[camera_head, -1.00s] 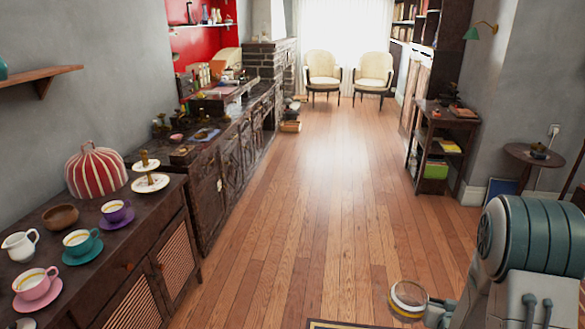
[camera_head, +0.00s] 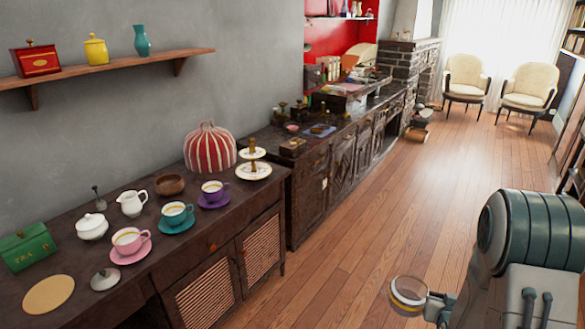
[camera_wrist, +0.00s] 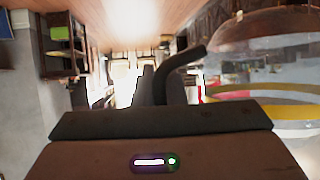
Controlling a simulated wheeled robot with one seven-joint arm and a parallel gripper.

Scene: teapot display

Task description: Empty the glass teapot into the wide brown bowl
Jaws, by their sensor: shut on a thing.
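The glass teapot (camera_head: 408,295) is at the lower right in the head view, clear with a yellow band. My gripper (camera_head: 438,303) is shut on its handle side and holds it over the floor, clear of the sideboard. In the wrist view the teapot's glass wall (camera_wrist: 275,70) fills the right side, beside a dark curved handle (camera_wrist: 182,72). It looks about upright; how much liquid is inside I cannot tell. The brown bowl (camera_head: 170,184) stands on the sideboard at left, behind the cups and well away from my gripper.
The floor ahead is open.

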